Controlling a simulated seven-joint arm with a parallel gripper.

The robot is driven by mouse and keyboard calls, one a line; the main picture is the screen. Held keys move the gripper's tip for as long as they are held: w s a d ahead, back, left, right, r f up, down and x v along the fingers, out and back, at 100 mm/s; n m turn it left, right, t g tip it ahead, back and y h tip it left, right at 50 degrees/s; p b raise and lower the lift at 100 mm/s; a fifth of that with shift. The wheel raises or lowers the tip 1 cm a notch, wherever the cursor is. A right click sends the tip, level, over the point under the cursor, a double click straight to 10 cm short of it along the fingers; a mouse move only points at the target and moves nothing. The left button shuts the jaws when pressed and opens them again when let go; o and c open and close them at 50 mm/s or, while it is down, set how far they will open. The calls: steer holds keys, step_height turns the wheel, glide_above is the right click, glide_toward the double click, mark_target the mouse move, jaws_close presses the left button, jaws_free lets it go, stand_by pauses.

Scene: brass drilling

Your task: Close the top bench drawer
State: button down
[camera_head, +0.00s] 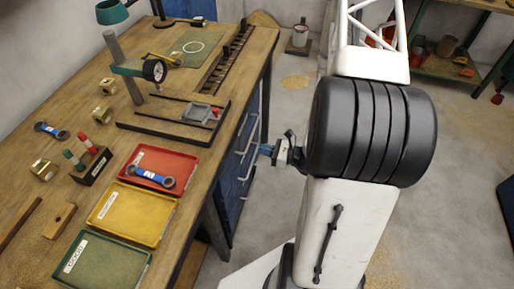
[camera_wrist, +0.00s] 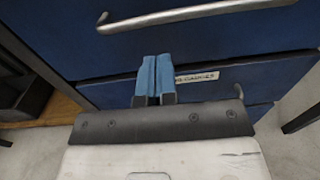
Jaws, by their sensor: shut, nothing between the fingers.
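The bench (camera_head: 190,95) has a blue drawer unit (camera_head: 236,190) under its right edge, with several metal bar handles on its front. The uppermost visible handle (camera_head: 244,123) is just below the bench top. I cannot tell for certain how far the top drawer stands out. My gripper (camera_head: 266,149) is shut and empty, its blue fingertips close to the drawer fronts. In the wrist view, the fingers (camera_wrist: 153,62) point at a blue front with a handle (camera_wrist: 195,15) above and a labelled front (camera_wrist: 222,78) below. Contact cannot be told. The lower handle (camera_wrist: 240,93) is partly hidden.
Red (camera_head: 183,156), yellow (camera_head: 153,237) and green (camera_head: 75,235) trays lie on the bench near its right edge. A dark fixture (camera_head: 160,131) sits behind them. The floor right of the bench is open around my arm. A shelf (camera_head: 450,62) stands at the back right.

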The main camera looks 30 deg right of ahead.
steer(key=v, duration=0.7)
stand_by(0.3)
steer(key=shift+r, duration=0.1)
stand_by(0.6)
steer(key=s+a+r+n+g+h, duration=0.1)
steer(key=a+r+n+g, duration=0.65)
steer(key=r, duration=0.25)
steer(key=s+a+r+n+g, duration=0.1)
steer(key=a+r+n+g, duration=0.6)
steer(key=r, duration=0.4)
steer(key=s+a+r+n+t+h, duration=0.1)
steer(key=s+a+r+n+h, duration=0.1)
steer(key=s+r+n+h, duration=0.2)
steer(key=s+a+r+n+t+h, duration=0.2)
steer(key=s+r+n+h, duration=0.1)
steer(key=r, duration=0.6)
steer(key=s+a+r+n+t+h, duration=0.1)
steer(key=s+a+r+n+h, duration=0.1)
steer(key=s+r+n+h, duration=0.2)
steer(key=shift+s+a+r+n+h, duration=0.45)
steer(key=shift+r+n, duration=0.3)
steer(key=shift+r, duration=1.1)
steer(key=shift+w+d, duration=0.1)
steer(key=shift+w, duration=0.05)
stand_by(0.5)
